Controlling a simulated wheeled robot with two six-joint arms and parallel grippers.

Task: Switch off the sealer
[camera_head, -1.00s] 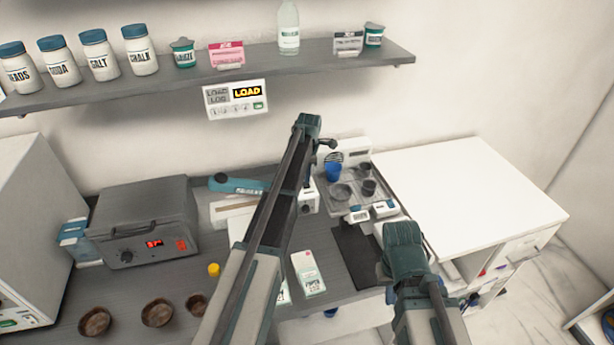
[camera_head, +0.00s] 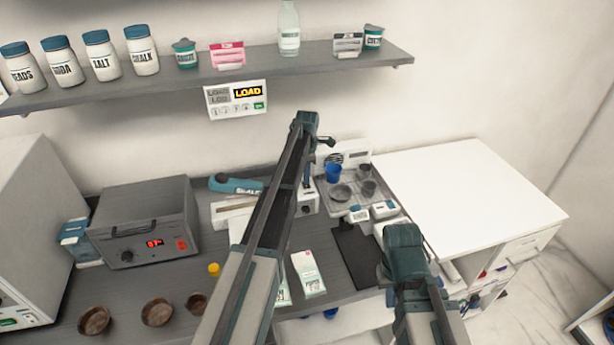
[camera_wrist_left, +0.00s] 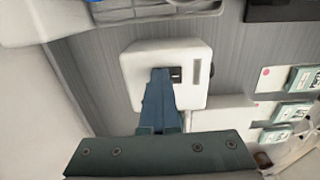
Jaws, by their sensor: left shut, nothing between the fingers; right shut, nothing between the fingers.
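The sealer has a blue arm (camera_head: 235,184) over a white base (camera_head: 232,217) on the bench, partly hidden behind my left arm. Its white end housing (camera_head: 308,204) shows just right of that arm. In the left wrist view the housing (camera_wrist_left: 140,65) has a small dark switch (camera_wrist_left: 177,74) and a grey slot. My left gripper (camera_wrist_left: 162,71) is shut and empty, its tips over the housing just beside the switch. Whether they touch it I cannot tell. In the head view the left gripper (camera_head: 307,182) points down at the housing. My right gripper is hidden; only its arm shows.
A grey oven-like device (camera_head: 145,220) with a red display stands left, with brown bowls (camera_head: 157,312) in front. White cartons (camera_head: 308,274) lie close to my left arm. A tray with cups (camera_head: 342,192) and a dark mat (camera_head: 356,256) are right; the white tabletop (camera_head: 455,195) is clear.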

